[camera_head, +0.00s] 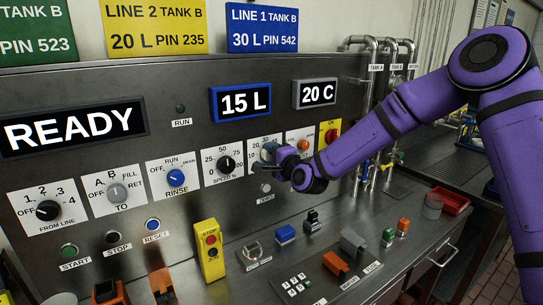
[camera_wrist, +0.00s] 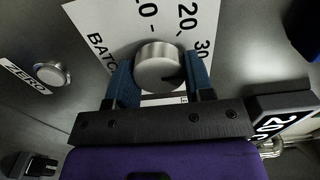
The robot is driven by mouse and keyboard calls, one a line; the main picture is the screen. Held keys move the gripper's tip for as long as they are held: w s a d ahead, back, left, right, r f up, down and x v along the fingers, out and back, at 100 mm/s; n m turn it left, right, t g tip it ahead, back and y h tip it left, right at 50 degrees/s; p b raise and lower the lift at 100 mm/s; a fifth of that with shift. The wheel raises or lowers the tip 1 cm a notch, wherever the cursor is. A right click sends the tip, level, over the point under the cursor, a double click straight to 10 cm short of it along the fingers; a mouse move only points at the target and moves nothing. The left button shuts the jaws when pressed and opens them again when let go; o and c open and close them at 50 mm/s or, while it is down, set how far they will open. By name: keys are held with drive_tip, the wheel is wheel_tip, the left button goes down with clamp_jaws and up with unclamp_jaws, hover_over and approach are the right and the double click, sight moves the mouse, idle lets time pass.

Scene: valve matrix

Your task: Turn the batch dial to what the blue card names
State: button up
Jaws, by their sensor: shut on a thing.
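The blue card (camera_head: 262,27) at the top reads LINE 1 TANK B, 30 L, PIN 542. In the wrist view the batch dial (camera_wrist: 158,62) is a round silver knob on a white plate (camera_wrist: 105,22) with marks 10, 20 and 30. My gripper (camera_head: 268,157) reaches the panel from the right and hides most of the dial in the head view. In the wrist view its two blue fingers (camera_wrist: 161,76) are shut on the knob, one on each side. The blue-framed display (camera_head: 241,103) reads 15 L. The dial's pointer is not clear.
The speed dial (camera_head: 226,164) is just left of my gripper, and a white plate with an orange lamp (camera_head: 303,144) is just right. The ZERO button (camera_wrist: 52,73) sits below the batch dial. Pipes (camera_head: 372,95) stand behind my arm. Several small items stand on the bench.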

drive_tip(key=o, duration=0.9)
drive_tip(key=v, duration=1)
drive_tip(key=shift+s+d, duration=0.3)
